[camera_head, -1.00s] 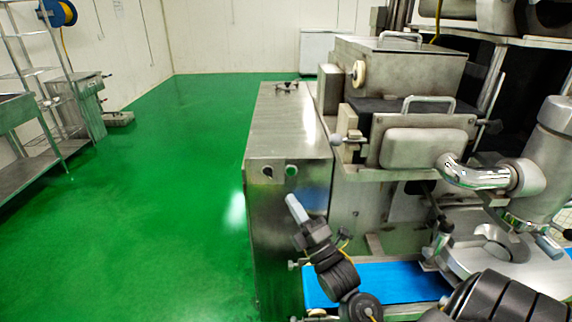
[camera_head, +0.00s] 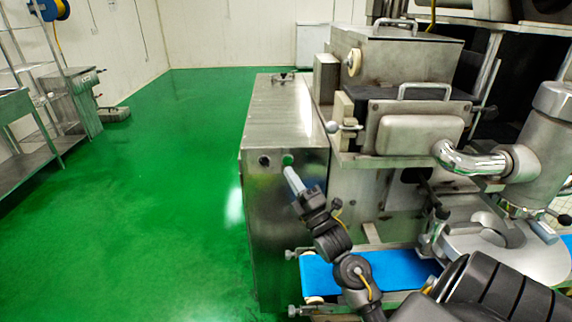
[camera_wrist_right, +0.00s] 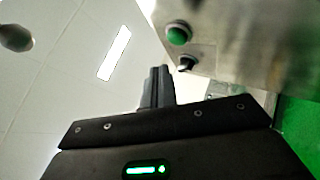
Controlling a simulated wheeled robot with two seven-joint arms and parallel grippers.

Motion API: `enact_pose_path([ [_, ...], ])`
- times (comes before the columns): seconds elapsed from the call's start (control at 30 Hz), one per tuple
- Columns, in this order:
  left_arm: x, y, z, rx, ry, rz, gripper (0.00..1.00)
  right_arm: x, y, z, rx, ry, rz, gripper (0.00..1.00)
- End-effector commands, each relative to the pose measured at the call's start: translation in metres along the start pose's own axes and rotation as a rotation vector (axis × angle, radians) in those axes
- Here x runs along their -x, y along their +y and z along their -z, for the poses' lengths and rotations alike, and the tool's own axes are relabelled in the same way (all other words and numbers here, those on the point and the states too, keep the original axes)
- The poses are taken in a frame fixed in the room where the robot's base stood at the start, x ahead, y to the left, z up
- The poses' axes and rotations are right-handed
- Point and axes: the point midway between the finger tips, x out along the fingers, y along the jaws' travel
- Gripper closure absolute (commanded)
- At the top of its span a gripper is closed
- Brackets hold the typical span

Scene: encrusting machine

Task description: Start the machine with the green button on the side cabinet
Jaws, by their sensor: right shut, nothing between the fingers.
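The green button (camera_head: 288,159) is on the upper front face of the steel side cabinet (camera_head: 262,210). It also shows in the right wrist view (camera_wrist_right: 178,34), with a dark knob (camera_wrist_right: 186,62) beside it. My right gripper (camera_head: 289,171) is shut and empty, its pale fingertips just below the button in the head view. In the right wrist view the shut fingers (camera_wrist_right: 159,74) point toward the cabinet, with the button above and to the right of them. I cannot tell whether the tips touch the cabinet face. My left gripper is not in view.
The encrusting machine (camera_head: 415,130) stands right of the cabinet, with a blue conveyor belt (camera_head: 385,268) below. My right arm passes in front of the belt. The green floor (camera_head: 150,190) at left is open, up to the shelving (camera_head: 30,110).

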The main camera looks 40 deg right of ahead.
Motion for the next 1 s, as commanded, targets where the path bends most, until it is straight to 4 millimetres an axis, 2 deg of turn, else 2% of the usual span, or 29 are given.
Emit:
enact_pose_path([
  [0.1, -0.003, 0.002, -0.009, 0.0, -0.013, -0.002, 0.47, -0.008, -0.007, -0.005, 0.001, 0.002, 0.0, 1.0],
  [0.3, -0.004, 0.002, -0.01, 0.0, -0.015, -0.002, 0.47, -0.015, -0.011, -0.01, 0.0, 0.002, 0.0, 1.0],
  [1.0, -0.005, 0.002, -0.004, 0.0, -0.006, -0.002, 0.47, -0.016, -0.011, -0.011, -0.001, 0.002, 0.0, 1.0],
])
